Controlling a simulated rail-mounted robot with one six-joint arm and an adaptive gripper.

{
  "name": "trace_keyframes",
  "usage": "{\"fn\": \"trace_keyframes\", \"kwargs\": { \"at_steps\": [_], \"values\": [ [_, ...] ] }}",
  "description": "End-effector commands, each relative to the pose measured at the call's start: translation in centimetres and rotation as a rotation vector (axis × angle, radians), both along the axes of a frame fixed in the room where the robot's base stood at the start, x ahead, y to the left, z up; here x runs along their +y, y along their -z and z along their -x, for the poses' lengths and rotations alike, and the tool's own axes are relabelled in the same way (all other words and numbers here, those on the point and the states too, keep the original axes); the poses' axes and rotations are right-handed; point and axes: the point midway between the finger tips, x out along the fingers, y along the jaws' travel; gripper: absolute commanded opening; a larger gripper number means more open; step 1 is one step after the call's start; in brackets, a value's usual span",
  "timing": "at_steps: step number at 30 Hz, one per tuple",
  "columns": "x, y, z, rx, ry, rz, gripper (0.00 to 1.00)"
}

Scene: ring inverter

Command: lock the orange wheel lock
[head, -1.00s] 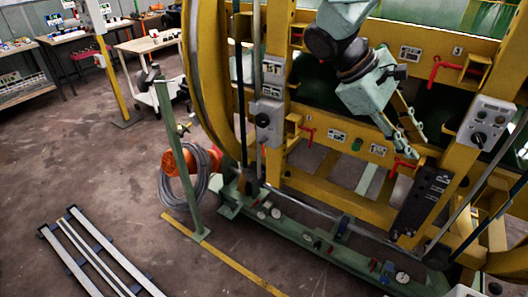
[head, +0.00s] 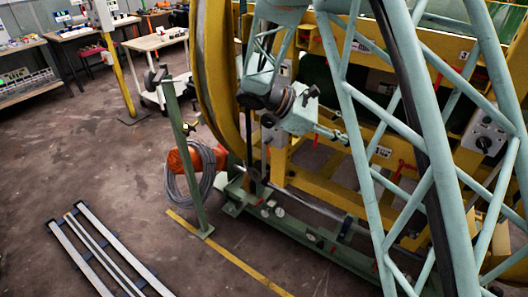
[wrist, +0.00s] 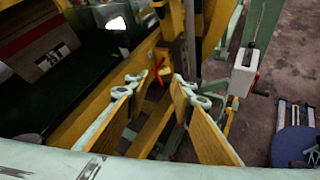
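No label identifies the lock. Another red lever (head: 405,166) is partly visible behind my lattice arm link in the head view.
A green post (head: 183,160) with a grey hose coil (head: 178,195) and an orange body (head: 180,160) stands left of the frame. A control box (head: 484,137) is on the right. Metal rails (head: 105,250) lie at lower left. Open floor lies between.

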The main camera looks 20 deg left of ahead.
Motion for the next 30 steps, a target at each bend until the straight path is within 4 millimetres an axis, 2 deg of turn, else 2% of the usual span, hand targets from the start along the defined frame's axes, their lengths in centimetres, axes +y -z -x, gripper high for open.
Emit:
{"fn": "trace_keyframes", "kwargs": {
  "at_steps": [14,30],
  "values": [
    [9.2,5.1,-2.7,0.043,-0.207,0.178,0.22],
    [20.3,11.8,-3.4,0.066,-0.440,0.380,0.22]
  ]
}}
